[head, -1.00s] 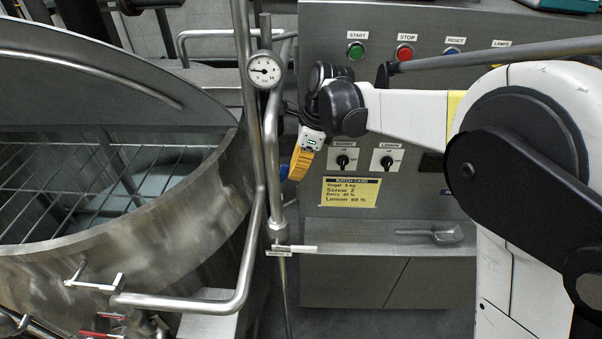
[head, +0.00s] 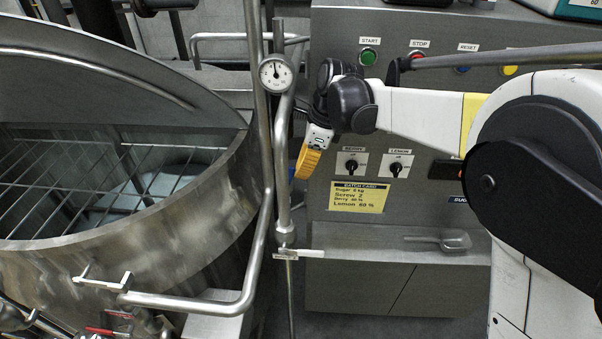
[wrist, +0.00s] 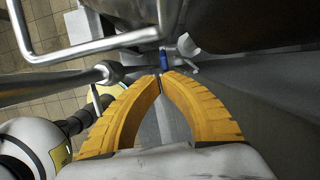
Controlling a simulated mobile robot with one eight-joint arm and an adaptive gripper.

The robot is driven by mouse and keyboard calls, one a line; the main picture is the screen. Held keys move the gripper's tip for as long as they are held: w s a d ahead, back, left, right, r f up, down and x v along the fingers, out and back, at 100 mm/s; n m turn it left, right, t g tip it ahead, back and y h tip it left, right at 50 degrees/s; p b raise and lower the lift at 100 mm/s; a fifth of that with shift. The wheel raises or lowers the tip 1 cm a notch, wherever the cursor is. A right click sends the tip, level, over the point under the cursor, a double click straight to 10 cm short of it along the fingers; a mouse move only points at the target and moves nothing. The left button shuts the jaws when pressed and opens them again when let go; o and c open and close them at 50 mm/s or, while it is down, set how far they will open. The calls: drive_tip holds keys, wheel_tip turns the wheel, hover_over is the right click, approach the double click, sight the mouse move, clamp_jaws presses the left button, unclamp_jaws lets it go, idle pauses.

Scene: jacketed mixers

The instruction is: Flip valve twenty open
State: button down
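No valve number is legible, so I cannot tell which valve is twenty. My gripper (wrist: 160,77) has yellow fingers whose tips meet or nearly meet, with nothing seen between them. In the head view my gripper (head: 300,177) hangs just right of the upright pipe (head: 283,165). A blue piece (wrist: 165,60) lies just beyond the fingertips in the wrist view; contact is unclear. A valve with a pale flat lever and small tag (head: 290,254) sits lower on the upright pipe, the lever across it. Red-handled valves (head: 100,331) show at bottom left.
The large steel kettle (head: 205,200) with a grate fills the left. A gauge (head: 276,72) is on the pipes. A control panel (head: 425,110) with buttons, knobs and a yellow batch card (head: 358,197) stands behind my arm. A scoop (head: 452,242) lies on the ledge.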

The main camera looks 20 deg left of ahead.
drive_tip(key=w+d+r, duration=0.1)
drive_tip(key=w+d, duration=0.1)
drive_tip(key=d, duration=1)
drive_tip(key=shift+w+d+r, duration=0.2)
drive_tip(key=shift+w+r, duration=0.2)
